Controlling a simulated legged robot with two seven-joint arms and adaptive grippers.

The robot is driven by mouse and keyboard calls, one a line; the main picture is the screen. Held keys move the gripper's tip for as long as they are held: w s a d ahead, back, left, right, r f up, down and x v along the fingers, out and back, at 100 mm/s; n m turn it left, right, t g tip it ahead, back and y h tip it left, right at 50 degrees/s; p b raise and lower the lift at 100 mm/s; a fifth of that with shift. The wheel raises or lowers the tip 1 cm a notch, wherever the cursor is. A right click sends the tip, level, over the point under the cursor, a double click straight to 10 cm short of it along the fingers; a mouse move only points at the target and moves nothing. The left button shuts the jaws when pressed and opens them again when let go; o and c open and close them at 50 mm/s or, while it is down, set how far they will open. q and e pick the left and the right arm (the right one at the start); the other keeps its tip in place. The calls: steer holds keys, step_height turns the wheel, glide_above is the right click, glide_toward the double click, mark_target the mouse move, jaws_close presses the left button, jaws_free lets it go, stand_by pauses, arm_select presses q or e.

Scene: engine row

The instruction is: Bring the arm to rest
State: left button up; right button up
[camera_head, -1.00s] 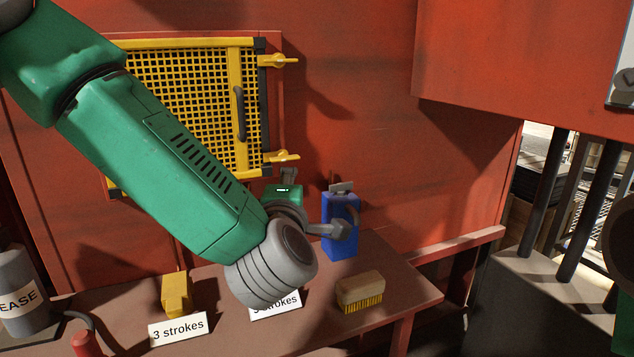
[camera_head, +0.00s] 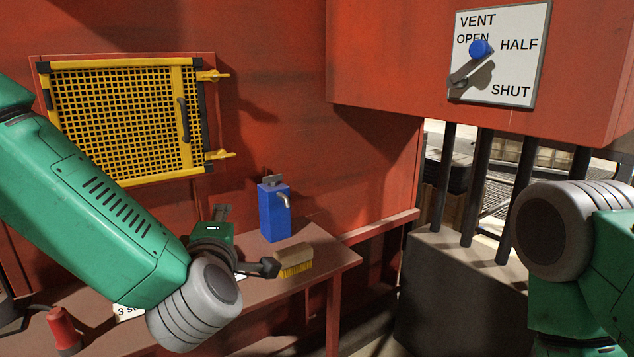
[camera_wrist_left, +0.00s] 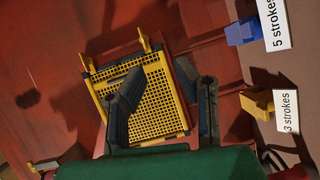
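My left arm (camera_head: 90,205) is green and reaches in from the left in the head view, over the bench. The dark parts of its gripper (camera_wrist_left: 167,82) show there beyond the grey wrist joint, beside the brush. In the left wrist view its two dark fingers stand apart with nothing between them. The yellow mesh panel (camera_wrist_left: 158,110) lies behind them, and it shows on the red wall in the head view (camera_head: 110,115). My right arm (camera_head: 565,235) shows at the right edge of the head view; its gripper is out of view.
A blue can (camera_head: 272,218) and a brush (camera_head: 294,259) stand on the brown bench (camera_head: 325,262). A yellow can (camera_wrist_left: 257,104) shows by a "3 strokes" card (camera_wrist_left: 287,111). A VENT plate (camera_head: 515,70) with a blue-knobbed lever (camera_head: 480,48) hangs upper right. Black bars stand below.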

arm_select(q)
steer(key=s+a+f+m+g+h, duration=0.15)
steer(key=s+f+m+g, duration=0.35)
steer(key=f, duration=0.9)
steer(key=s+a+f+m+g+h, duration=0.1)
steer(key=s+f+m+g+h, duration=0.15)
steer(key=s+f+m, duration=0.75)
steer(key=s+a+f+m+g, duration=0.1)
steer(key=s+a+f+g, duration=0.2)
steer(key=s+f, duration=0.2)
steer(key=s+a+f+m+g+y, duration=0.1)
steer(key=s+a+f+g, duration=0.2)
steer(key=s, duration=0.6)
steer(key=s+a+f+m+g, duration=0.2)
steer(key=s+a+f+g, duration=0.1)
steer(key=s+f, duration=0.3)
step_height(320, 180, down, 2)
steer(key=shift+s+a+f, duration=0.1)
steer(key=shift+s+a, duration=0.3)
steer(key=shift+w, duration=0.15)
